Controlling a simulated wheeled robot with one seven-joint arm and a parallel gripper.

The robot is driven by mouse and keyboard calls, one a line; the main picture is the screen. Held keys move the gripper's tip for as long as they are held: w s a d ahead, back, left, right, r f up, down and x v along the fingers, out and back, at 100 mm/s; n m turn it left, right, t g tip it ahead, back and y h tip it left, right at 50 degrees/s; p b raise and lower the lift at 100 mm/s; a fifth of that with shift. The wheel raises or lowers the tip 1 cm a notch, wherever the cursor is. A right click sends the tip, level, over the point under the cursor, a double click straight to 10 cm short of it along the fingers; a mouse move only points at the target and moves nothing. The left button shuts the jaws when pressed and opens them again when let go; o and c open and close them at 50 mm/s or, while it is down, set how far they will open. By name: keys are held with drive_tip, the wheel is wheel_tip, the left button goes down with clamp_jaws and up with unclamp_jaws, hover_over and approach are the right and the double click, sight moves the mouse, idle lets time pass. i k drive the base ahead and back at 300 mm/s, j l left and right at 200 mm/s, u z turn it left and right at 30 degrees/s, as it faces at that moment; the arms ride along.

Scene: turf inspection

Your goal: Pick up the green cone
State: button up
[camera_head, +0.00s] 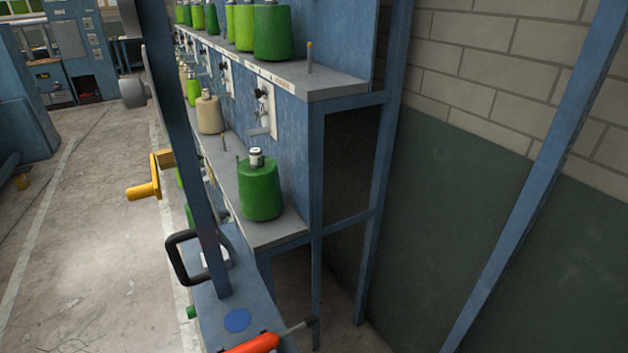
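Several green cones of yarn stand on a blue machine with two grey shelves. The nearest green cone (261,190) stands upright at the near end of the lower shelf (265,234), with a silvery tip on top. A large dark green cone (272,33) stands on the upper shelf (318,83), in a row with lighter green ones (244,28). Which one the task means cannot be told. My gripper is not in view.
A beige cone (209,114) stands farther back on the lower shelf. A slanting blue post (178,110), black handle (176,262) and yellow crank (143,190) stand in front. An orange-handled tool (252,344) lies at the bottom. Open floor (75,240) is at left; a brick wall (490,60) at right.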

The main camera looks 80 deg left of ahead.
sight(261, 199)
drive_tip(key=u, duration=2.25)
